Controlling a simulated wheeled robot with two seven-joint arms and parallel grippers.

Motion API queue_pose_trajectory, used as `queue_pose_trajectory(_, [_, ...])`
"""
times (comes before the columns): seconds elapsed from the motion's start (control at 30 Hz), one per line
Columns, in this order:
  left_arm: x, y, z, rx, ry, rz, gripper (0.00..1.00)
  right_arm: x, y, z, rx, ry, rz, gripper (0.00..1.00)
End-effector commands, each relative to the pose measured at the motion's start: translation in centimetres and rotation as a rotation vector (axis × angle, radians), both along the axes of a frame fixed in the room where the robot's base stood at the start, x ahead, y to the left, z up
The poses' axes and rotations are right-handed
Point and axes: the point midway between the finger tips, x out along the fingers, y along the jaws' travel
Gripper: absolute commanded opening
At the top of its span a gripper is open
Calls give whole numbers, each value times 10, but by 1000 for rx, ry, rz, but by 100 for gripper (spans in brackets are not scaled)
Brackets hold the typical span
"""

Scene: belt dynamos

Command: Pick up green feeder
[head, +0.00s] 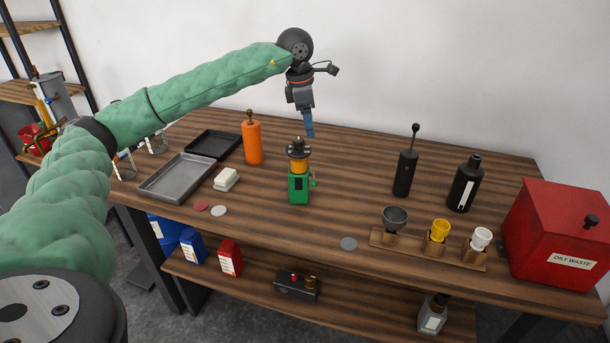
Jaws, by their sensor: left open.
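The green feeder (299,186) stands upright on the wooden table (340,225), near its middle. My left arm comes in from the left, and my left gripper (309,130) hangs above and behind the feeder, pointing down with blue fingertips. It is open and apart from the feeder; nothing shows in it. My right gripper is not in view.
An orange bottle (253,143) stands left of the feeder, near a white block (226,180) and a grey tray (177,178). To the right are a black pump bottle (405,174), a black bottle (465,186), a wooden cup rack (405,246) and a red waste box (560,230).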

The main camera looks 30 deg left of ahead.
Motion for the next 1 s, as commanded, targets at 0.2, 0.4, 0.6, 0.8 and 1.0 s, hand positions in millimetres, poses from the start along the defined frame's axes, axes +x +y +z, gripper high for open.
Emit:
queue_pose_trajectory(0.2, [-23,22,-3,117,121,-37,75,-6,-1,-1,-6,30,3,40])
queue_pose_trajectory(0.4, [-26,23,-10,126,133,-58,75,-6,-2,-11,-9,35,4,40])
queue_pose_trajectory(0.6, [-26,22,-27,125,132,-58,75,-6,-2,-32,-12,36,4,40])
queue_pose_trajectory(0.8, [-25,21,-34,124,130,-57,75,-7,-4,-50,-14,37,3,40])
queue_pose_trajectory(1.0, [-26,18,-48,123,132,-58,75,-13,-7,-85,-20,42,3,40])
